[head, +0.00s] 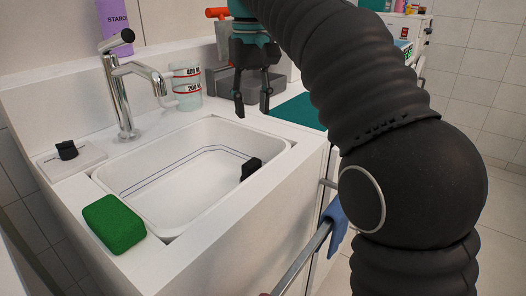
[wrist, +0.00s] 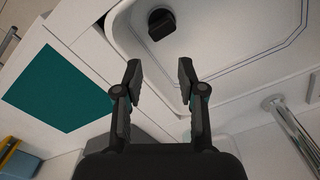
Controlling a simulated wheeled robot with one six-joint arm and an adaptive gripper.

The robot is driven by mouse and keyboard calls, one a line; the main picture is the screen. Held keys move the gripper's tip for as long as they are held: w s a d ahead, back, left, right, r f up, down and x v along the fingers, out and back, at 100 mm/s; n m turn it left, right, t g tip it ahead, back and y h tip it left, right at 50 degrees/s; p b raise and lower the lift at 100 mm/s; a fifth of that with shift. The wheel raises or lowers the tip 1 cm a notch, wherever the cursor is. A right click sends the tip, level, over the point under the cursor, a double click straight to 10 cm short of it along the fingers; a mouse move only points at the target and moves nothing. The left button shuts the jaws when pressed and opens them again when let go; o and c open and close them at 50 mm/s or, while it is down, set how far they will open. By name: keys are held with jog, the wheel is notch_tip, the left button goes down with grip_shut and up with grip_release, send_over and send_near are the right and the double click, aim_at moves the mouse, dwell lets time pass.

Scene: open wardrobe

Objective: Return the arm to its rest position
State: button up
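My gripper (head: 252,108) hangs pointing down above the right back part of the counter, near the sink's right rim. In the wrist view my gripper (wrist: 158,78) has its two fingers apart with nothing between them. It is open and empty. My dark ribbed arm (head: 370,80) arches from the right side of the head view over to the gripper.
A white sink (head: 160,200) holds a black plug (head: 251,169). A chrome faucet (head: 121,95), green sponge (head: 114,223), measuring cup (head: 187,88) and purple bottle (head: 114,22) surround it. A teal mat (wrist: 60,88) and grey container (head: 262,84) are near the gripper. A blue cloth (head: 336,222) hangs on a rail.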

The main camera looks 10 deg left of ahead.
jog(key=shift+m+t+y, duration=0.3)
jog(key=shift+m+t, duration=0.5)
jog(key=s+d, duration=0.1)
jog(key=d, duration=0.2)
jog(key=s+d+f, duration=0.1)
jog(key=d, duration=0.2)
jog(key=s+d+f, duration=0.1)
jog(key=d, duration=0.2)
jog(key=shift+s, duration=0.35)
jog(key=s+d+f+m+t, duration=0.2)
jog(key=s+d+f, duration=0.5)
jog(key=f, duration=0.3)
jog(key=s+d+f+m+t, duration=0.2)
jog(key=s+d+f, duration=0.5)
jog(key=s+f, duration=0.3)
jog(key=shift+d+f, duration=0.2)
jog(key=shift+d, duration=0.2)
jog(key=shift+o, duration=0.2)
jog(key=shift+s, duration=0.1)
